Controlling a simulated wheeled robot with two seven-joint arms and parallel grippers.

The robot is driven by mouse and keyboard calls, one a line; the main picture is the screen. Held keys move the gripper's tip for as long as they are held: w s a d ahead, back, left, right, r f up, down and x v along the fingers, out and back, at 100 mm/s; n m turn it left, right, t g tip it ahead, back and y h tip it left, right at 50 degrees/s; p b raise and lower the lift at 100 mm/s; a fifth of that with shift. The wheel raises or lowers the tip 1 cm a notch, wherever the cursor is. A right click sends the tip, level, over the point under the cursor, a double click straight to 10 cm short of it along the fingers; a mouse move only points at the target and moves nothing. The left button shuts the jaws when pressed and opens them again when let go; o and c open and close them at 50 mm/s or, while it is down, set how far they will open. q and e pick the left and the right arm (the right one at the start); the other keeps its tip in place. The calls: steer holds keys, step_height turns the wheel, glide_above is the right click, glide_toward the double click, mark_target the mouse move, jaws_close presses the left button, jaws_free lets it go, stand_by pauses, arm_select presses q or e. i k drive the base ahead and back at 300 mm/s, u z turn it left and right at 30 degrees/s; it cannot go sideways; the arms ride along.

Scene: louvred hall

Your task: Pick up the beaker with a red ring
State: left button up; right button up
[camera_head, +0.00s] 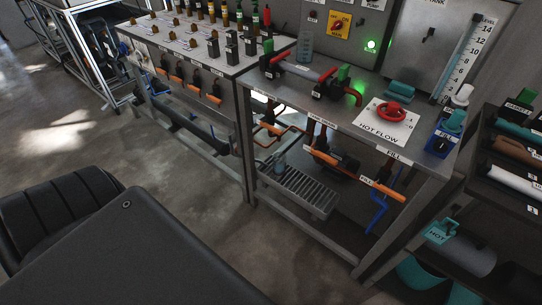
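A clear, greyish beaker-like vessel (305,47) stands upright at the back of the workbench, left of the yellow panel. I cannot make out a red ring on it at this size. A second small bluish vessel (280,161) is low under the bench, near the slatted grate; its details are too small to tell. Neither of my grippers is in view, and nothing visible touches either vessel.
A rack (500,185) stands at right. Dark shapes fill the lower left. Floor (215,215) is clear before the bench.

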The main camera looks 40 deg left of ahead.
mark_target(279, 158)
steer(key=u, duration=1.1)
steer(key=k, duration=0.4)
steer(key=z, duration=1.2)
